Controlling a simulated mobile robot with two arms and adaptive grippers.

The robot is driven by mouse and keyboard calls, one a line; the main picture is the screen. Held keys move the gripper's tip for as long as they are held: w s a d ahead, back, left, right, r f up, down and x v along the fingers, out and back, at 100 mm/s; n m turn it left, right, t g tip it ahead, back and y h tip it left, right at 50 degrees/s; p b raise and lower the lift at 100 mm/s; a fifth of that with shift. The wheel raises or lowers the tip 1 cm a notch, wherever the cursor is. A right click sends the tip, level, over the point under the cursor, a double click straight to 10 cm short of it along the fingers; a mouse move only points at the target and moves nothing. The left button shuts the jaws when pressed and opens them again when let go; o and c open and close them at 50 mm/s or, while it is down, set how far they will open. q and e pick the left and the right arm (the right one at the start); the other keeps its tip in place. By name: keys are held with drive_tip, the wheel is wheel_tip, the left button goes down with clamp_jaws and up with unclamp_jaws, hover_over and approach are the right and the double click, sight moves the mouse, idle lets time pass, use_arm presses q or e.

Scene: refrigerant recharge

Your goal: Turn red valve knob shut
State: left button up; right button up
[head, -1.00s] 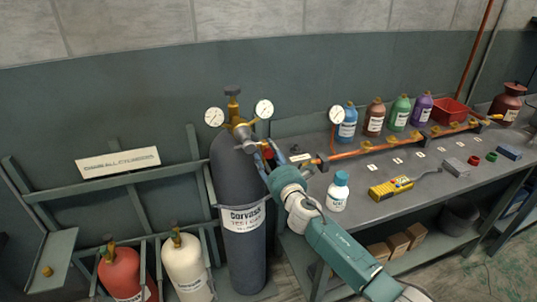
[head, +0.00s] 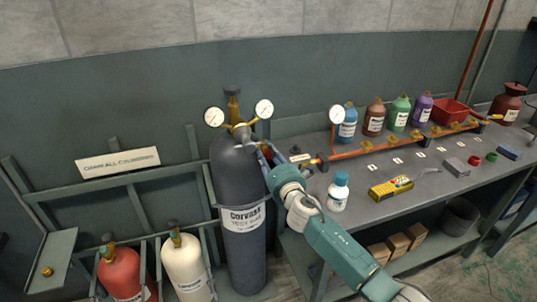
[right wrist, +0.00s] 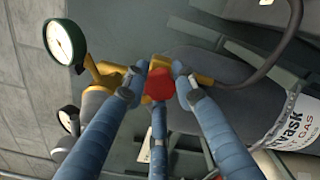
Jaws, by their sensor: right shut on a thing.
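The red valve knob (right wrist: 158,84) shows in the middle of the right wrist view, on the brass valve fitting. My right gripper (right wrist: 157,82) is shut on the knob, with its blue fingers around it. In the head view my right gripper (head: 265,152) is at the right side of the top of the tall dark cylinder (head: 238,180); its fingers and arm largely hide the knob there. The brass regulator with two round gauges (head: 214,117) sits on top of the cylinder, just left of the gripper. My left gripper is not in view.
A workbench (head: 385,215) stands to the right, with a white bottle (head: 338,192) close to my right arm. A yellow meter (head: 391,188) and an orange pipe manifold (head: 365,150) are farther right. Red (head: 120,277) and cream (head: 187,268) cylinders stand at the lower left.

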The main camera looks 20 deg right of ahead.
drive_tip(key=m, duration=0.2)
drive_tip(key=shift+f+m, duration=0.15)
drive_tip(key=shift+m, duration=0.25)
drive_tip(key=m+b, duration=0.1)
drive_tip(key=m, duration=0.2)
drive_tip(key=shift+a+m, duration=0.1)
drive_tip(key=shift+m, duration=0.3)
drive_tip(key=m, duration=0.3)
drive_tip(key=shift+m, duration=0.3)
drive_tip(key=m, duration=0.3)
drive_tip(key=shift+m, duration=0.3)
drive_tip(key=m, duration=0.3)
drive_tip(key=shift+m, duration=0.3)
drive_tip(key=m, duration=0.3)
drive_tip(key=shift+m+p, duration=0.3)
drive_tip(key=shift+p, duration=0.1)
drive_tip(key=m, duration=0.4)
drive_tip(key=shift+p, duration=0.35)
drive_tip(key=shift+m, duration=2.1)
